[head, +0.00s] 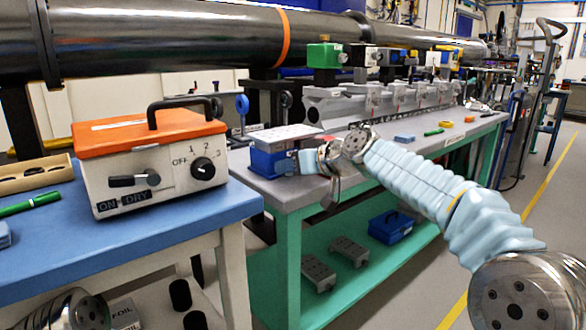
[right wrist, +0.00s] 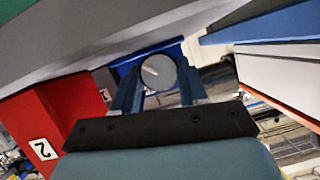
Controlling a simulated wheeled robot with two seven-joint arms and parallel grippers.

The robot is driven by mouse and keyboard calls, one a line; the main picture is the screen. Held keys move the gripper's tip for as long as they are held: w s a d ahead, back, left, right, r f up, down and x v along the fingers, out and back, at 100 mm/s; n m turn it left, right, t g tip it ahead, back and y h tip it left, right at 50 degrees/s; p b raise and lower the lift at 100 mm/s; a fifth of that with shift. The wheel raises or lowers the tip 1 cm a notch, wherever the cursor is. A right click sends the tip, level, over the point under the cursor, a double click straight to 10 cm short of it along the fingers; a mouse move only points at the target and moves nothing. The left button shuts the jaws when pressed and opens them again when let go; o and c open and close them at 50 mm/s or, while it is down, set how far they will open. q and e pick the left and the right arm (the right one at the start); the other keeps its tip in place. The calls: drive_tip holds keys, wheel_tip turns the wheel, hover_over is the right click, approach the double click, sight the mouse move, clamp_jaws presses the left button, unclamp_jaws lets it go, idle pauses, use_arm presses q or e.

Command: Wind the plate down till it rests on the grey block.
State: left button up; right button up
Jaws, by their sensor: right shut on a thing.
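The light plate (head: 287,134) with small holes sits on top of a blue jack (head: 264,163) at the near left end of the green-framed bench. My right gripper (head: 303,160) is at the jack's right side. In the right wrist view its two blue fingers (right wrist: 158,92) are shut on a round grey knob (right wrist: 158,72) with a pale line on its face. The blue jack body shows behind the knob. I cannot make out the grey block beneath the plate, nor any gap there. My left gripper is not in view.
An orange-topped control box (head: 150,155) stands on the blue table at left. Grey rail equipment (head: 375,100) lines the bench behind the jack. The lower shelf (head: 385,262) holds grey pieces (head: 318,272) and a blue box (head: 391,228). A red part marked 2 (right wrist: 65,110) is near my wrist.

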drive_tip(key=shift+s+a+n+t+h+b, duration=0.1)
drive_tip(key=shift+n+t+h+b, duration=0.4)
drive_tip(key=shift+n, duration=0.5)
drive_tip(key=shift+n+h, duration=0.5)
drive_tip(key=o, duration=1.1)
drive_tip(key=shift+c, duration=0.2)
drive_tip(key=b+v, duration=0.1)
drive_tip(key=v, duration=1.2)
drive_tip(key=shift+s, duration=0.5)
drive_tip(key=shift+f, duration=0.1)
